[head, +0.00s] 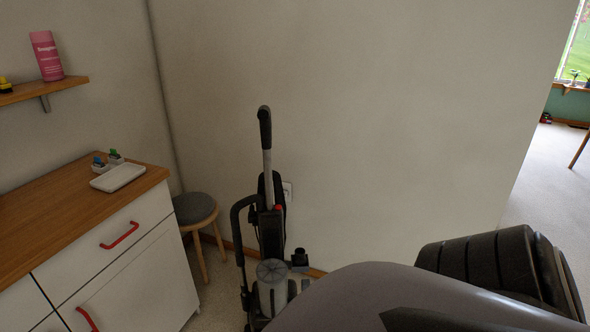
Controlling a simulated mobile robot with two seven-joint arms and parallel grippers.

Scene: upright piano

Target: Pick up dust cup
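An upright vacuum cleaner (266,180) with a black handle stands against the wall at the middle of the head view. Its dust cup (272,296) is a clear greyish cylinder with a round ribbed top, low on the vacuum's front. The dust cup appears seated in the vacuum body, and its lower end is partly cut off by the picture's lower edge. A large grey and black link of my own arm fills the lower right. Neither gripper shows in the view.
A white cabinet with a wooden top (70,215) and red handles stands at left, bearing a white tray (118,177) and small items. A stool (195,208) stands between it and the vacuum. A shelf (45,90) holds a pink can (46,56). Open floor shows at far right.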

